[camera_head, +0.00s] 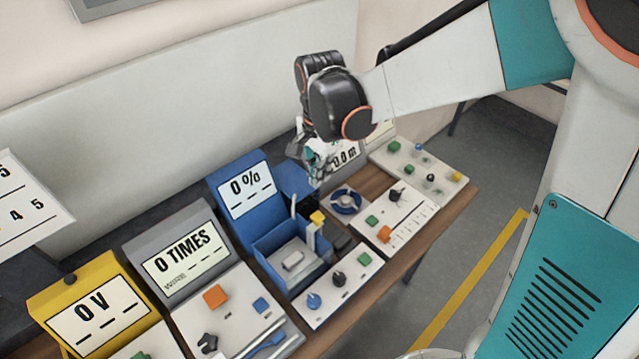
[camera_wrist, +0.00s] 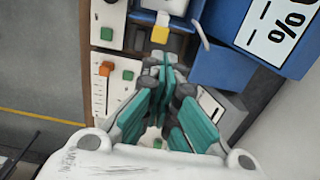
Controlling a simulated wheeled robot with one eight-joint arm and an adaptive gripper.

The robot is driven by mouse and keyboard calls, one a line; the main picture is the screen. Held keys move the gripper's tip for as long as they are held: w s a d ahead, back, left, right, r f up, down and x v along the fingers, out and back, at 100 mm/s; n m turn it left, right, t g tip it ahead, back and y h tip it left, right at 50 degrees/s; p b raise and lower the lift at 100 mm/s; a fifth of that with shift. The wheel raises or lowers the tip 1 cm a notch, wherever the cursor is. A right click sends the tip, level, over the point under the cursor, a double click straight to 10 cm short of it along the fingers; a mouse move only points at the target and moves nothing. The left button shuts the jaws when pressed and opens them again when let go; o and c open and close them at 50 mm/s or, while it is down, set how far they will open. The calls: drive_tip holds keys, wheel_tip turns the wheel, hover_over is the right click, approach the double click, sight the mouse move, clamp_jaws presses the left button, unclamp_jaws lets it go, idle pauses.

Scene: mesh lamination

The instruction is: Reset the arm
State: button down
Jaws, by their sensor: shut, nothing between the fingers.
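My gripper (camera_head: 318,168) hangs from my arm over the back of the bench, between the blue device (camera_head: 238,190) marked "0 %" and the grey device (camera_head: 350,155) marked "0.0 m". In the wrist view my gripper (camera_wrist: 164,75) has its teal fingers shut together with nothing between them. The fingers are above the devices, near a yellow block (camera_wrist: 160,34). My wrist and fingers partly hide the "0.0 m" display.
A row of devices stands on the wooden bench (camera_head: 455,208): a yellow "0 V" unit (camera_head: 65,290), a grey "0 TIMES" unit (camera_head: 150,240), and a panel with knobs (camera_head: 405,165) at the far right. A pale wall rises behind.

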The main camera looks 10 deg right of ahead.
drive_tip(key=shift+r, duration=0.55)
drive_tip(key=shift+d, duration=0.1)
drive_tip(key=s+d+f+n+t+b, duration=0.2)
drive_tip(key=s+d+n+t+b, duration=0.1)
drive_tip(key=s+d+n+b, duration=0.2)
drive_tip(key=s+d+f+n+t+b, duration=0.2)
drive_tip(key=s+d+n+t+b, duration=0.2)
drive_tip(key=s+b, duration=0.5)
drive_tip(key=shift+s+d+f+n+b, duration=0.3)
drive_tip(key=shift+s+d+n, duration=0.15)
drive_tip(key=shift+d+n, duration=0.9)
drive_tip(key=shift+d+m, duration=0.25)
idle(0.5)
